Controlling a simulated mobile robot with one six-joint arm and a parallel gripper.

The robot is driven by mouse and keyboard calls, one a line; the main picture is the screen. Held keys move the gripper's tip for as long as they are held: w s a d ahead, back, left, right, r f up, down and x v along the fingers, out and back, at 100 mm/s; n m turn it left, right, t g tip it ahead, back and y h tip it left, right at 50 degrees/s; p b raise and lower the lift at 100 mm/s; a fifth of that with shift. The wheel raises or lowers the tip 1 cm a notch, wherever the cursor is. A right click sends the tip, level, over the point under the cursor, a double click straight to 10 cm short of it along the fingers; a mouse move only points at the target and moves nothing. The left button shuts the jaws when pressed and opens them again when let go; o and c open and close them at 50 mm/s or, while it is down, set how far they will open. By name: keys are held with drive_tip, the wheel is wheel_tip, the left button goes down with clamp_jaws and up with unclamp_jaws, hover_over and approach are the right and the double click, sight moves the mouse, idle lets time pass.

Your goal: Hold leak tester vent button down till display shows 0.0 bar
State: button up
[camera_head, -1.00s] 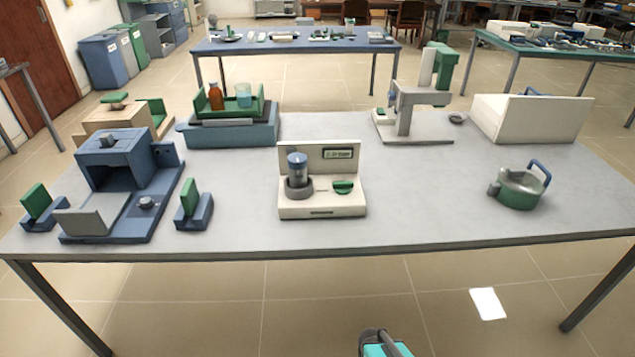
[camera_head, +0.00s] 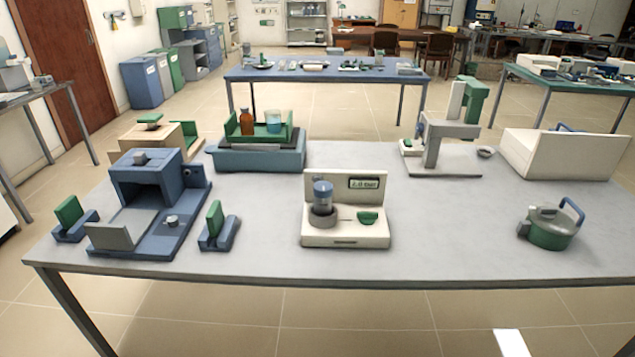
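The leak tester (camera_head: 346,240) is a cream-coloured unit with a low base and an upright back panel, standing near the front middle of the grey table. Its small dark-framed display (camera_head: 364,183) appears to read 2.0 bar, though the digits are small. A green rounded button or knob (camera_head: 367,218) sits on the right of its base; I see no label on it. A clear jar with a blue lid (camera_head: 323,194) stands in a grey round holder (camera_head: 323,218) on the left of the base. My gripper is not in view, and nothing touches the tester.
The grey table (camera_head: 440,252) has bare surface around the tester. A blue furnace-like unit (camera_head: 146,181) stands left, with a green-and-blue block (camera_head: 217,229) between. A green pot (camera_head: 549,230) stands right. A cream stand (camera_head: 440,150) is behind.

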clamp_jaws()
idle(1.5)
